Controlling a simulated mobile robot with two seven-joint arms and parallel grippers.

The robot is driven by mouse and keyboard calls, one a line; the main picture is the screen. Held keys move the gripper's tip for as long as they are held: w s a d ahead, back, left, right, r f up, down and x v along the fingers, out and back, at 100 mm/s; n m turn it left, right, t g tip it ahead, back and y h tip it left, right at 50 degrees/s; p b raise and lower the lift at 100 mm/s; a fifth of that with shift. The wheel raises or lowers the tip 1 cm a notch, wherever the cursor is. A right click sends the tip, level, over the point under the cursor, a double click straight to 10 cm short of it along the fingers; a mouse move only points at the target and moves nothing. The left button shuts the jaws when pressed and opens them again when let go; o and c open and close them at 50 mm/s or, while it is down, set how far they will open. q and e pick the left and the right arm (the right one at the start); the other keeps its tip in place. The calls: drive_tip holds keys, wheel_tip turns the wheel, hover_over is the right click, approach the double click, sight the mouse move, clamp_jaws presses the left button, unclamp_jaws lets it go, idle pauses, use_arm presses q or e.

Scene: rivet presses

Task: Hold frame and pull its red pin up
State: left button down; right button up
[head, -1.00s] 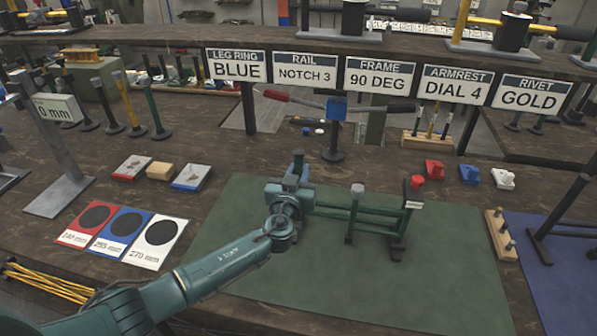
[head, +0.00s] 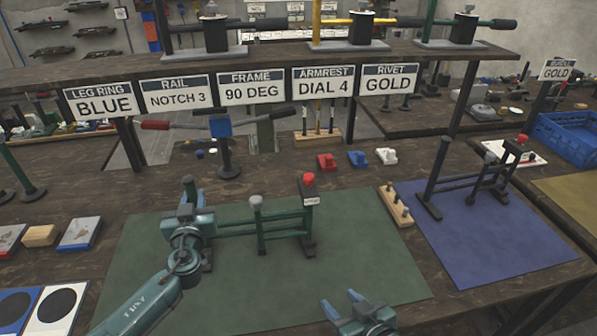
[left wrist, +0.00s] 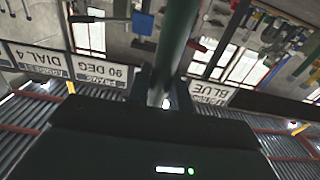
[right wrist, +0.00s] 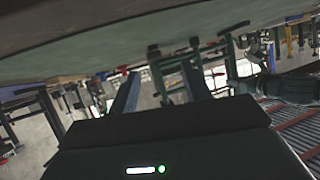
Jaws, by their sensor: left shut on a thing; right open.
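My right gripper (head: 345,306) is at the mat's front edge, in front of the frame and well short of the red pin. Its fingers are apart and empty in the right wrist view (right wrist: 165,92).
A blue mat (head: 480,235) with a second dark frame (head: 490,175) lies to the right. A wooden peg block (head: 396,207) sits between the mats. Red, blue and white small parts (head: 358,158) lie behind. A shelf with signs (head: 251,87) spans the back.

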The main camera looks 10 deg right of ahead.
sight(306, 173)
drive_tip(key=w+r+t+y, duration=0.1)
drive_tip(key=w+r+t, duration=0.4)
drive_tip(key=w+r, duration=1)
drive_tip(key=shift+n, duration=0.4)
drive_tip(key=x, duration=0.7)
drive_tip(key=r+x, duration=0.1)
drive_tip(key=x, duration=0.2)
drive_tip(key=shift+w+a, duration=0.25)
drive_tip(key=shift+c, duration=0.2)
clamp_jaws()
